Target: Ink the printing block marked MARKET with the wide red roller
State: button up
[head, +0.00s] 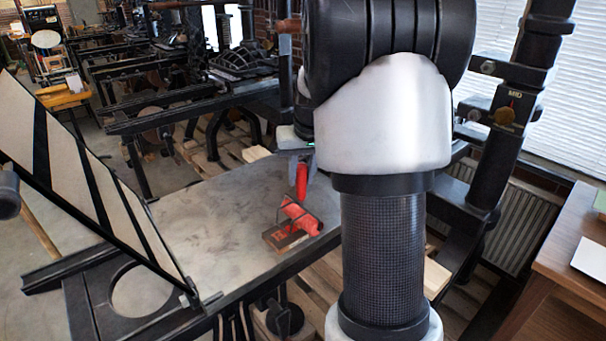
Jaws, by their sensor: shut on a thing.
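The wide red roller (299,213) is in the middle of the head view, with a red cylinder in a dark frame and an upright red handle. My gripper (300,163) is shut on the top of that handle, partly hidden behind my arm. A small brown block (278,240) with reddish marks on its face lies on the grey press bed just under the roller. The roller overlaps the block in the picture; I cannot tell whether they touch. The marking on the block is too small to read.
The grey press bed (215,215) is mostly clear to the left of the roller. A hinged frame with pale panels (75,170) stands tilted at the left. A black press column (500,150) and a wooden table (570,245) are at the right. More presses stand behind.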

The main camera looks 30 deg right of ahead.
jog(key=shift+s+a, duration=0.2)
jog(key=shift+a, duration=0.75)
jog(key=shift+s+a, duration=0.15)
jog(key=shift+a, duration=0.75)
jog(key=shift+s+a, duration=0.2)
jog(key=shift+a, duration=0.75)
jog(key=shift+d, duration=0.1)
jog(key=shift+w+d, duration=0.2)
jog(key=shift+d, duration=0.85)
jog(key=shift+w+d, duration=0.25)
jog(key=shift+d, duration=0.85)
jog(key=shift+w+d, duration=0.2)
jog(key=shift+d, duration=0.85)
jog(key=s+a, duration=0.2)
jog(key=a, duration=0.8)
jog(key=shift+b, duration=0.45)
